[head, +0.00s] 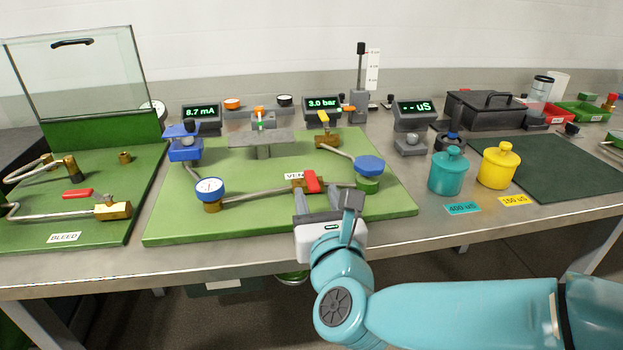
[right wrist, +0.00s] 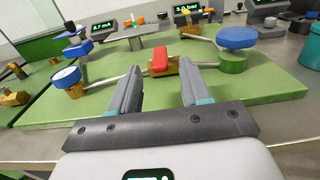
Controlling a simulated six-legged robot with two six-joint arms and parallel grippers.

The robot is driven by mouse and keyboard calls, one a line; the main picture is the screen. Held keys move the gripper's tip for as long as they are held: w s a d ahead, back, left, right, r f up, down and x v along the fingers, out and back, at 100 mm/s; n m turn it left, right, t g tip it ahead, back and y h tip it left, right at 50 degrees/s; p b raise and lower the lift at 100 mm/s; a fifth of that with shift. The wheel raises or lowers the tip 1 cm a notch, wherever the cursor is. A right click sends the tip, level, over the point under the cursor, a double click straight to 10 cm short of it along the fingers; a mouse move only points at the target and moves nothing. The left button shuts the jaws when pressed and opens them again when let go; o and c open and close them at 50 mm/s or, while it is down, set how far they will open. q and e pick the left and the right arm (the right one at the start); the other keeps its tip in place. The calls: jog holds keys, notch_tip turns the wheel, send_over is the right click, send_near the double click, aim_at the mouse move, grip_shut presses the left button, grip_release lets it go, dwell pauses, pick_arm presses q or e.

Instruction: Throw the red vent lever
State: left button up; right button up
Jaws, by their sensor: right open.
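The red vent lever (head: 312,181) sits on a brass valve body in the pipe run on the green board (head: 260,219), beside the label reading VEN, its end hidden. In the right wrist view the red lever (right wrist: 160,61) stands ahead, between the lines of the two fingers. My right gripper (head: 326,196) is open and empty, just in front of the vent valve at the board's front edge. In the right wrist view its fingers (right wrist: 160,85) are apart with nothing between them. I cannot tell the exact gap to the lever. My left gripper is not in view.
A gauge (head: 209,189) and a blue-capped fitting (head: 369,165) flank the valve. Another red lever (head: 77,194) is on the BLEED board at left. Teal (head: 447,175) and yellow (head: 498,168) bottles stand at right. Bare steel bench shows right of the board.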

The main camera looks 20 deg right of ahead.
aim_at(309, 173)
jog(key=w, duration=0.3)
jog(key=w+d, duration=0.1)
jog(key=w, duration=0.1)
jog(key=shift+w, duration=0.35)
grip_shut()
